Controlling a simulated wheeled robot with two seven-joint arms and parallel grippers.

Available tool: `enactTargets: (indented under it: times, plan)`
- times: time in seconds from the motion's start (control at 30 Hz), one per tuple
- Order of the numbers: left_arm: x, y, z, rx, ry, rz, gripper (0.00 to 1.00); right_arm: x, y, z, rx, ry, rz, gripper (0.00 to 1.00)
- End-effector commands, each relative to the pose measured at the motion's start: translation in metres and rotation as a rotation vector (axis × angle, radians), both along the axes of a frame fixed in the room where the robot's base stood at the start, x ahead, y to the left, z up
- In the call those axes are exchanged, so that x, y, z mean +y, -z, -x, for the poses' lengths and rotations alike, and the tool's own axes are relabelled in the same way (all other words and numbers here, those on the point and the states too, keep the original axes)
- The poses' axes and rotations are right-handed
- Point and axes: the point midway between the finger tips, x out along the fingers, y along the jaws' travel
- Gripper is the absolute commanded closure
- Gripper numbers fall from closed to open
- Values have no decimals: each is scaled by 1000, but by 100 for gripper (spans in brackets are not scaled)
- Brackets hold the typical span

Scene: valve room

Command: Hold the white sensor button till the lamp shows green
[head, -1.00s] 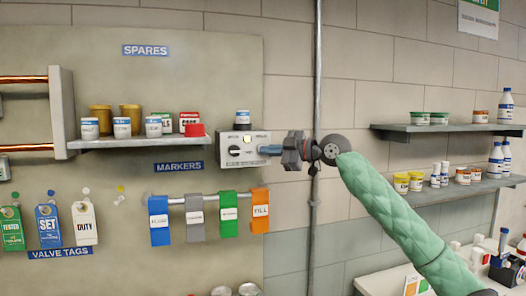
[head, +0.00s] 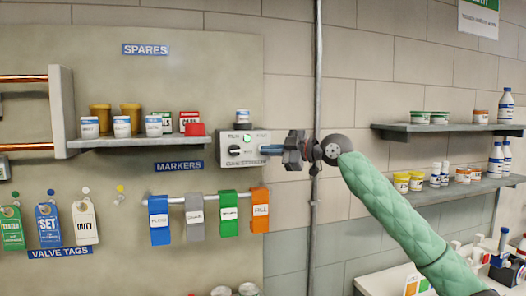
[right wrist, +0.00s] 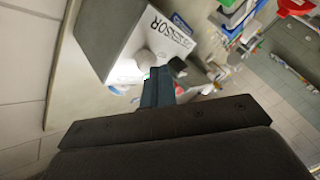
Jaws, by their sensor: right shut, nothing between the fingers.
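In the right wrist view the shut fingers (right wrist: 158,85) point at the box (right wrist: 120,40), close by a round white button (right wrist: 143,57). The fingertips partly cover the contact spot, so I cannot tell whether they touch the button. My left gripper is not in view.
A vertical pipe (head: 318,70) runs behind my right wrist. Wall shelves (head: 445,128) are at the right.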

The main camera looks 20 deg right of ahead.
Motion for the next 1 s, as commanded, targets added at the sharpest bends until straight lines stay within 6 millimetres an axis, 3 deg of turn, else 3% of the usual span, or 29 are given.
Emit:
enactTargets:
  times: [0.23, 0.5, 0.6, 1.0]
  plan:
    - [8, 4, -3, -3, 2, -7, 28, -1, 1, 11, 0, 0, 0, 100]
    - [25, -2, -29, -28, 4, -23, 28, 0, 0, 12, 0, 0, 0, 100]
    - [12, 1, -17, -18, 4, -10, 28, 0, 1, 13, 0, 0, 0, 100]
    - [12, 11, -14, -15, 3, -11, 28, -2, 1, 43, -1, 1, 2, 100]
